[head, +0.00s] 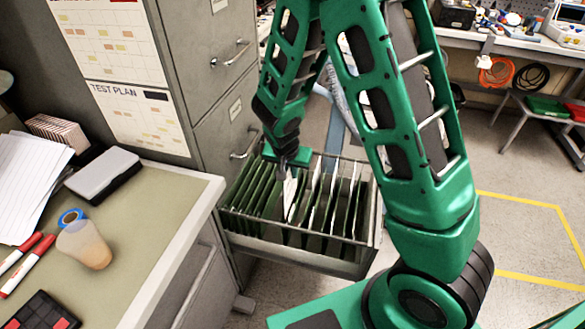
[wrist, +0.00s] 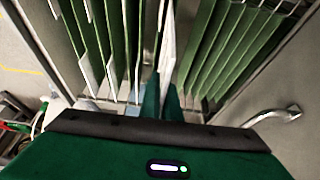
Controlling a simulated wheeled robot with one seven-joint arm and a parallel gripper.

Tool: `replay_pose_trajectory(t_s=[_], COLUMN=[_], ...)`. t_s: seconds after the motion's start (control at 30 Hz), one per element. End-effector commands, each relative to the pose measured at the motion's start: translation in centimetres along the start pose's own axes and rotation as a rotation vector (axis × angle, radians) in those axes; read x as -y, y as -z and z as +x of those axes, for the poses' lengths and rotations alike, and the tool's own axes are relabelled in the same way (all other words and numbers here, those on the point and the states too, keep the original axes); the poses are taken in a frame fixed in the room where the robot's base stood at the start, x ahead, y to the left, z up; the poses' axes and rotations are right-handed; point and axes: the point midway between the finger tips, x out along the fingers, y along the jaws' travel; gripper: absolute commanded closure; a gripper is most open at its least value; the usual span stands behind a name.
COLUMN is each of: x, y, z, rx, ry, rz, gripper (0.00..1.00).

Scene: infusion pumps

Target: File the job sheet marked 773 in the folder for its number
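The white job sheet (head: 290,196) hangs upright below my gripper (head: 287,168), among the green hanging folders (head: 249,192) of an open file drawer (head: 300,254). In the wrist view the sheet (wrist: 168,45) stands edge-on between the two teal fingertips of my gripper (wrist: 162,98), which are close together on it. Its lower part is down in the gap between the folders on either side. No number can be read on the sheet or on the folder tabs. Which folder the sheet is in or beside cannot be told.
The grey cabinet (head: 205,60) stands behind the drawer; a drawer handle (wrist: 272,116) shows close to my gripper in the wrist view. Open floor with yellow lines lies at right.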

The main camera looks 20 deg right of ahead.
Motion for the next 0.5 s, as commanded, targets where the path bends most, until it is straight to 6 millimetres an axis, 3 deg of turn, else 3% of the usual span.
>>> replay_pose_trajectory(t_s=[0.5], x=[0.0], y=[-1.2], z=[2.9], rx=[0.000], ry=[0.000], rz=[0.000], gripper=[1.00])
